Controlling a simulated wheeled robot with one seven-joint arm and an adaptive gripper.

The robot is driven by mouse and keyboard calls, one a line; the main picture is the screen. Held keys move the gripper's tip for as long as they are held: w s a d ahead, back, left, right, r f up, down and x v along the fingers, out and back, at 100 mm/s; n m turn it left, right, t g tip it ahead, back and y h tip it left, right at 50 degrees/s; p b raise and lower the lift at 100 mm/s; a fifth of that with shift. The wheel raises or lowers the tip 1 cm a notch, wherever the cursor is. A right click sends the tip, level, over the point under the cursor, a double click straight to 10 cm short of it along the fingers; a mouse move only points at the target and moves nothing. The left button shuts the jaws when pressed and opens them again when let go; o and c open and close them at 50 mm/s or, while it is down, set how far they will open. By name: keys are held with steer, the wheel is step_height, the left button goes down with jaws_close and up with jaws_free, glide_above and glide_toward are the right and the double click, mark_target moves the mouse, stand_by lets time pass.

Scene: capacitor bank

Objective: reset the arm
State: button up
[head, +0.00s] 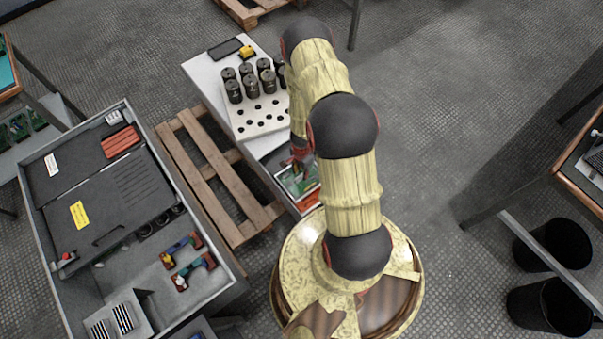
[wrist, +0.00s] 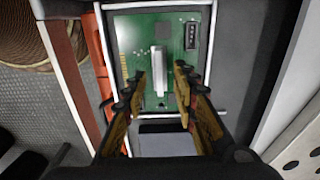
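My arm (head: 347,180), with pale yellow links and black joints, rises from my round base and bends over the white-topped cabinet in the head view.
Black capacitors (head: 234,91) stand in a white holed rack (head: 262,125) on the cabinet. A wooden pallet (head: 213,170) lies to its left, beside a grey bench box (head: 45,225). Black bins (head: 550,305) stand at lower right. Open floor (head: 440,90) lies right of my arm.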

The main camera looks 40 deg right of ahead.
steer(key=shift+r, duration=2.75)
steer(key=shift+a, duration=0.25)
steer(key=s+a+r+n+y, duration=0.1)
steer(key=s+a+n+y, duration=0.15)
steer(key=a, duration=0.35)
steer(key=s+a+r+n+t, duration=0.2)
steer(key=s+a+r+n, duration=0.1)
steer(key=r, duration=1.6)
steer(key=s+a+r+n+t+h, duration=0.1)
steer(key=s+a+r+n, duration=0.2)
steer(key=r, duration=1.6)
steer(key=s+a+r+n+t+h, duration=0.1)
steer(key=a+r+n, duration=0.6)
steer(key=r, duration=1.2)
steer(key=s+n+t, duration=0.1)
steer(key=s+n, duration=0.1)
steer(key=n, duration=0.1)
steer(key=shift+s+a+t, duration=0.15)
steer(key=shift+a+t, duration=0.05)
steer(key=shift+t, duration=0.1)
